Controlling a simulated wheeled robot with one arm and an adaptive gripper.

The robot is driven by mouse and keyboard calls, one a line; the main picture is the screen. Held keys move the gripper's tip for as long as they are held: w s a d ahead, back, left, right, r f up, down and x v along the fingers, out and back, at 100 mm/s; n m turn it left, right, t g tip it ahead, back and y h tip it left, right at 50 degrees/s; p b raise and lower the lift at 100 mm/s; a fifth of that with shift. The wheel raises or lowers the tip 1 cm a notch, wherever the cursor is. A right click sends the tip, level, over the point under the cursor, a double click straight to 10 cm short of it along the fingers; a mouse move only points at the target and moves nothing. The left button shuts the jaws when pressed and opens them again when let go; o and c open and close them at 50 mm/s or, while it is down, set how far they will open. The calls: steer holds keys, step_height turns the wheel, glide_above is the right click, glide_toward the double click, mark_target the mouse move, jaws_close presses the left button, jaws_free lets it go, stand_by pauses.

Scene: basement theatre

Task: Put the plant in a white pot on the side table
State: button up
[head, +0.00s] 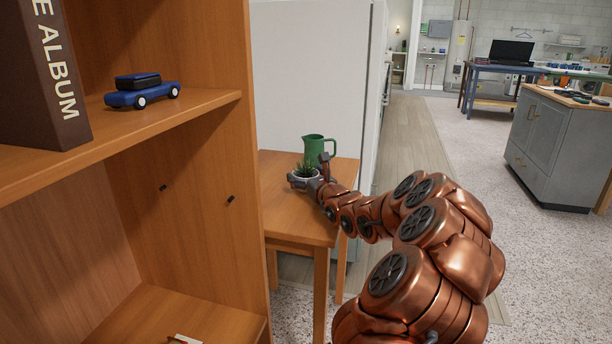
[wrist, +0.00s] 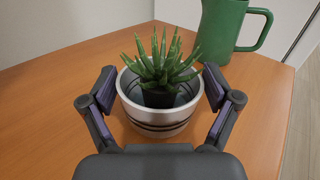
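The plant (wrist: 162,62), a spiky green succulent, sits upright in a white pot (wrist: 160,122) with dark bands. In the head view the plant (head: 306,168) and pot (head: 303,178) are on the wooden side table (head: 290,215), partly hidden by my arm. The pot appears to rest on the tabletop. My gripper (wrist: 160,92) is open, with one finger on each side of the pot and small gaps visible. In the head view my gripper (head: 306,182) is at the pot, its fingers hard to make out.
A green jug (head: 314,149) stands behind the pot on the side table. A wooden shelf (head: 190,105) with a blue toy car (head: 140,92) and a dark album (head: 45,80) is close on the left. Open floor lies to the right, before a grey cabinet (head: 545,140).

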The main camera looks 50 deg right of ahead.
steer(key=shift+o, duration=0.5)
steer(key=shift+r+p, duration=0.25)
steer(key=shift+p, duration=0.05)
steer(key=v, duration=1.1)
steer(key=shift+d+p, duration=0.1)
steer(key=shift+p, duration=0.3)
steer(key=shift+s+a, duration=0.3)
steer(key=shift+s, duration=0.15)
